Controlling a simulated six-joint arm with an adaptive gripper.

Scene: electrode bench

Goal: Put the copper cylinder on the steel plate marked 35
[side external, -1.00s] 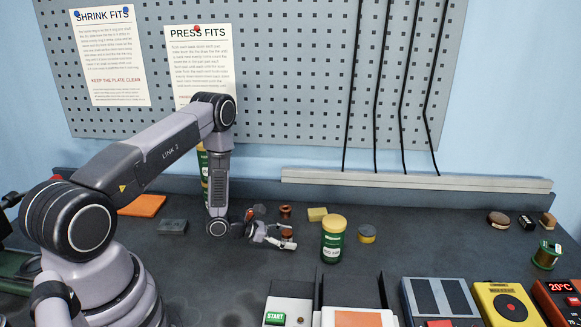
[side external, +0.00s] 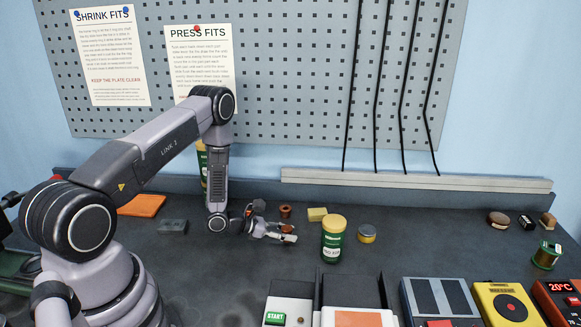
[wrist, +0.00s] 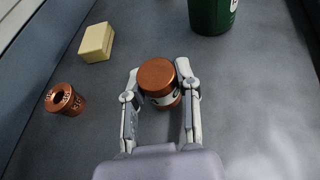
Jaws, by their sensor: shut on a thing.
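A copper cylinder (wrist: 157,76) with a pale marked band sits between the two fingers of my gripper (wrist: 160,88) in the wrist view, with a finger against each side. My gripper (side external: 284,235) is shut on it just above the bench in the side view. There the fingers hide most of the cylinder. I cannot tell how far its base is off the bench. No number 35 is readable on any plate in these frames, so I cannot pick out that plate.
A marked copper ring (wrist: 65,100) and a yellow block (wrist: 96,42) lie left of my gripper in the wrist view. A green canister (side external: 332,240) stands to the right in the side view. A START box (side external: 289,305), an orange-topped unit (side external: 357,319) and other devices line the front.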

